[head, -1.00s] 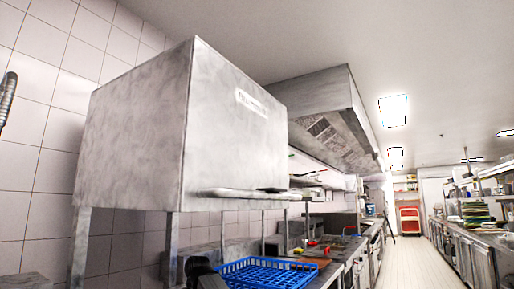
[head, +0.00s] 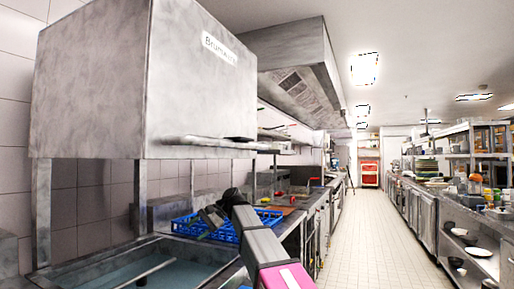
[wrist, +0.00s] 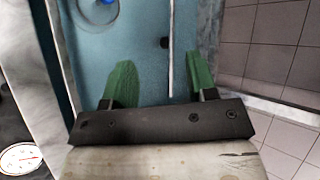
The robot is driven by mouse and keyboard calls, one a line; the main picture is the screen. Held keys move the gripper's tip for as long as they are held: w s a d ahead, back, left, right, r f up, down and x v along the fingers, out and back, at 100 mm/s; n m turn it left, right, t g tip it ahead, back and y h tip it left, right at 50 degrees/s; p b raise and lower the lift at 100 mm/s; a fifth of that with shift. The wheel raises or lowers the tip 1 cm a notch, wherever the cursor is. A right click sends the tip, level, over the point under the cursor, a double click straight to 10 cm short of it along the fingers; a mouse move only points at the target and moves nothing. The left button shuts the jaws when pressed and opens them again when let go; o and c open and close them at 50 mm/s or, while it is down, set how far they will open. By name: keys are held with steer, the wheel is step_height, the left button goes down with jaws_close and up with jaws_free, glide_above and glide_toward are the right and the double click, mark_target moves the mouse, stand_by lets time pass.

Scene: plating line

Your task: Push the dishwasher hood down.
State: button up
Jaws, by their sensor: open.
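The dishwasher hood (head: 95,80) is a large grey metal box at the left in the head view. It is raised on posts, with a wide gap between its lower edge and the basin (head: 165,268). A bar handle (head: 205,142) runs along its lower front edge. My gripper (head: 212,214) is in front of and below the handle, apart from it, near the blue rack. In the wrist view my gripper's two green fingers (wrist: 160,78) are spread and empty over the teal basin floor (wrist: 140,50). The hood is not clearly recognisable in the wrist view.
A blue dish rack (head: 190,226) lies on the counter beside the basin, partly behind my arm. A metal extractor canopy (head: 300,75) hangs beyond the hood. The tiled aisle floor (head: 370,230) is clear; shelving with dishes (head: 470,160) lines the right.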

steer(key=w+d+r+n+t+y, duration=0.1)
steer(key=w+d+r+n+y, duration=0.15)
steer(key=d+r+y, duration=0.85)
steer(key=n+t+y, duration=0.1)
steer(key=t+y, duration=0.1)
steer(key=y, duration=0.1)
glide_toward(261, 149)
steer(key=x, duration=1.1)
steer(key=shift+s+a+r, duration=0.15)
steer(key=shift+a, duration=0.05)
jaws_close()
